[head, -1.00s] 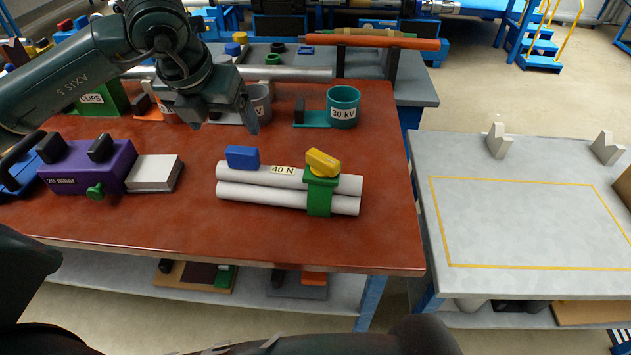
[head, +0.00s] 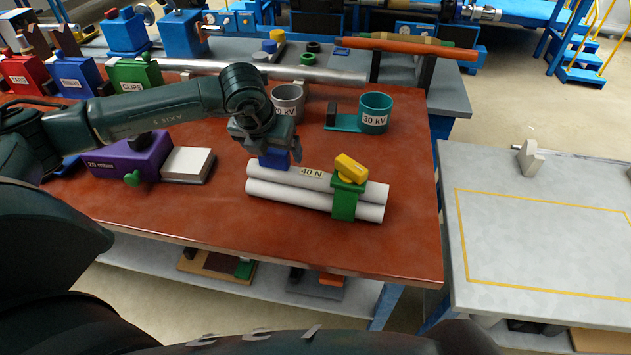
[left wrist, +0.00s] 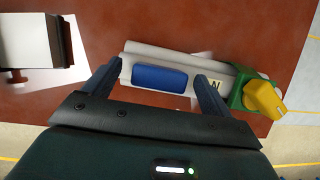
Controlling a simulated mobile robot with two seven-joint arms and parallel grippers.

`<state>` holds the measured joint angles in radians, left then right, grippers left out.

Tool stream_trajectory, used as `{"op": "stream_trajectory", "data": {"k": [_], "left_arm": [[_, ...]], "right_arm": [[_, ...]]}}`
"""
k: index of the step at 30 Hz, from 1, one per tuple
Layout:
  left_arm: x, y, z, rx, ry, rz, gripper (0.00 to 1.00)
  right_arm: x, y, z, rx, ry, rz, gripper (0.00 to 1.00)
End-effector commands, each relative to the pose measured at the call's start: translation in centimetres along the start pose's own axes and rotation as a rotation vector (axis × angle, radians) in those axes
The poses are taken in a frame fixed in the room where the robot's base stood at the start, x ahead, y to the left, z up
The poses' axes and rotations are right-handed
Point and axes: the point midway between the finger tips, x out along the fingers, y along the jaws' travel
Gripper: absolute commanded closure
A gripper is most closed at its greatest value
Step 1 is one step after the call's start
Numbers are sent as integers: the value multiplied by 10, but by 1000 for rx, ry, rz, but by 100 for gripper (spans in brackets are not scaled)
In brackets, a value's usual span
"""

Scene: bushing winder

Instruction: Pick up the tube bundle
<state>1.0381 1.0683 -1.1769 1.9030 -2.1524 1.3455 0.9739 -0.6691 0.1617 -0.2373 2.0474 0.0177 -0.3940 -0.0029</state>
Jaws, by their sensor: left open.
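The tube bundle (head: 290,194) is a pair of white tubes lying side by side on the red-brown table, labelled "40 N". A green clamp (head: 345,202) with a yellow knob (head: 351,168) wraps its right end. A blue block (head: 274,160) sits on top near its left end; it also shows in the left wrist view (left wrist: 160,77). My left gripper (head: 279,160) is open directly over the blue block. In the left wrist view its fingers (left wrist: 159,80) stand on either side of the block, apart from it. My right gripper is not in view.
A purple box (head: 130,157) and a white block (head: 187,164) stand left of the bundle. A grey cup (head: 289,98) and a teal "30 kV" cup (head: 375,113) stand behind it. The table is clear in front. A grey side table (head: 540,230) with a yellow outline is at right.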

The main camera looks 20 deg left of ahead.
Motion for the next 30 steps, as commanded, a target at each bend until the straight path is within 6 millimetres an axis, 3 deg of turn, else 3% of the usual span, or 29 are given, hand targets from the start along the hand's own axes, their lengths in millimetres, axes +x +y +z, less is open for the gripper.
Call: {"op": "stream_trajectory", "data": {"k": [10,30], "left_arm": [[10,0,-1,1,0,-1,15],[10,0,0,0,0,0,70]], "right_arm": [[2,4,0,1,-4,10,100],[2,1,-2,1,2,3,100]]}}
